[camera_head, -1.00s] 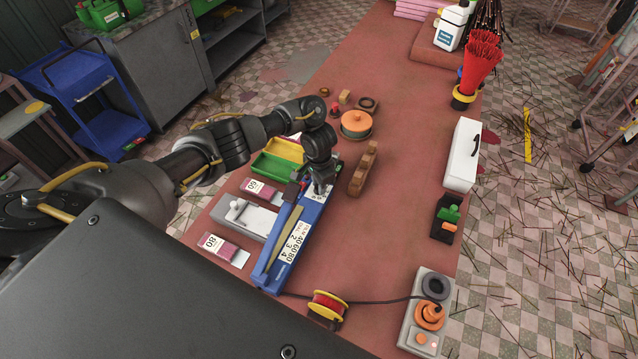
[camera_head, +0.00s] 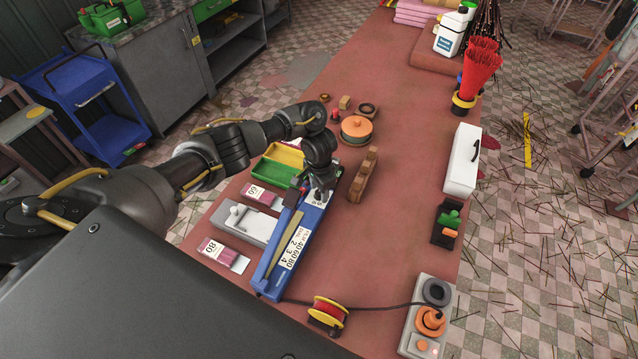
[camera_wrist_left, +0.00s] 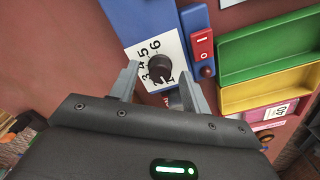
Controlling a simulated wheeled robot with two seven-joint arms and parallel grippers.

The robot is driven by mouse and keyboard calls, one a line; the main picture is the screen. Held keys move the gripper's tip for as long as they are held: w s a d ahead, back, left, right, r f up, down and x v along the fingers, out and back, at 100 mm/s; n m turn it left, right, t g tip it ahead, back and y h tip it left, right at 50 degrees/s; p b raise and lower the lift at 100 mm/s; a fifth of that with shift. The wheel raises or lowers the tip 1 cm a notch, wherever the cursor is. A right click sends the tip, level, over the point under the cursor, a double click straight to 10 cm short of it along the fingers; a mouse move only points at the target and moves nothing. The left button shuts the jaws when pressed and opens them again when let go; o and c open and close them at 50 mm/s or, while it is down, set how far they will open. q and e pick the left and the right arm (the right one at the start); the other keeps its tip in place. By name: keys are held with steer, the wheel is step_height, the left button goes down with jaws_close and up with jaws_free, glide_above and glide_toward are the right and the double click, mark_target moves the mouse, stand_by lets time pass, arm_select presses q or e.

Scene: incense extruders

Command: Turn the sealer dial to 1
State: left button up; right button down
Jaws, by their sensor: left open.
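The blue sealer (camera_head: 274,278) lies lengthwise on the table, with a printed number label on its top. Its black round dial (camera_wrist_left: 160,67) sits on a white plate with numbers around it; 3 to 6 read clearly in the left wrist view, and the exact setting is hard to read. My left gripper (camera_wrist_left: 162,84) is open, with one finger on each side of the dial; I cannot tell whether they touch it. In the head view my left gripper (camera_head: 320,192) is over the sealer's far end and hides the dial. My right gripper is not in view.
Green (camera_wrist_left: 265,48) and yellow trays lie close to the sealer. A wooden block (camera_head: 364,174) stands just right of the gripper. A cabled control box (camera_head: 424,318) is at the front right. The table's middle right is clear.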

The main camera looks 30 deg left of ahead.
mark_target(319, 192)
arm_select(q)
step_height(319, 192, up, 11)
steer(key=shift+f, duration=0.15)
stand_by(0.7)
